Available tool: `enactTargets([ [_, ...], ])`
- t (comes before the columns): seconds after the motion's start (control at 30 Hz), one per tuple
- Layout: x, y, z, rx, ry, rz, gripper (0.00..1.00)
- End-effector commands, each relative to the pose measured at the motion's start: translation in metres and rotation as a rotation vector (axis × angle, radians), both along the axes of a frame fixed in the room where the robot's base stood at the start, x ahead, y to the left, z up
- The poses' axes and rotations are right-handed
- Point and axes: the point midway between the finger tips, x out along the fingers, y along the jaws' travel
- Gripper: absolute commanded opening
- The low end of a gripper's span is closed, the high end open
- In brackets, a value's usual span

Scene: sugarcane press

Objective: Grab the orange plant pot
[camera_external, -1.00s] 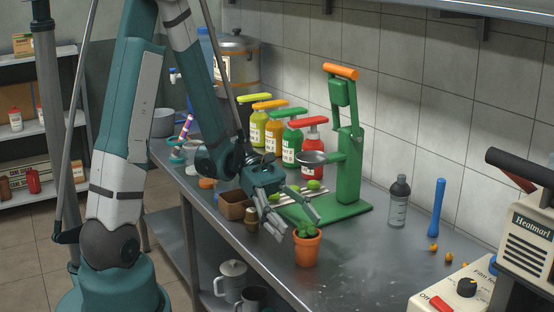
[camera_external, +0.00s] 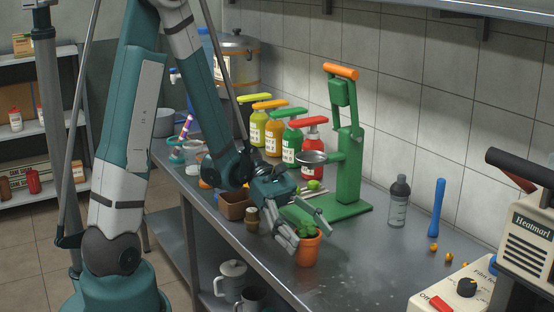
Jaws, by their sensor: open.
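The orange plant pot (camera_external: 307,252) stands upright near the front edge of the metal counter, with a small green plant (camera_external: 306,229) in it. My gripper (camera_external: 310,235) is open at the pot's rim, its fingers pointing down and to the right. One finger is at the pot's left side and another reaches across behind or over the plant to the right. The fingers partly cover the plant and the rim. I cannot tell whether they touch the pot.
A green press (camera_external: 345,150) stands behind the pot, with several sauce bottles to its left. A small brown jar (camera_external: 252,219) and a brown box (camera_external: 233,206) lie left of the gripper. A grey bottle (camera_external: 398,202) stands to the right. The counter (camera_external: 365,262) right of the pot is clear.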

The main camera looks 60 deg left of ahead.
Motion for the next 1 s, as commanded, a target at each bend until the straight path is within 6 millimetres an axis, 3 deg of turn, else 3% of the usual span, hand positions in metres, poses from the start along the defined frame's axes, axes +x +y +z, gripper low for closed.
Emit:
enactTargets([
  [0.57, -0.0001, -0.0012, -0.0004, 0.000, 0.000, 0.000, 0.62],
  [0.83, -0.0002, -0.0012, -0.0004, 0.000, 0.000, 0.000, 0.29],
  [1.0, -0.0002, -0.0012, -0.0003, 0.000, 0.000, 0.000, 0.26],
])
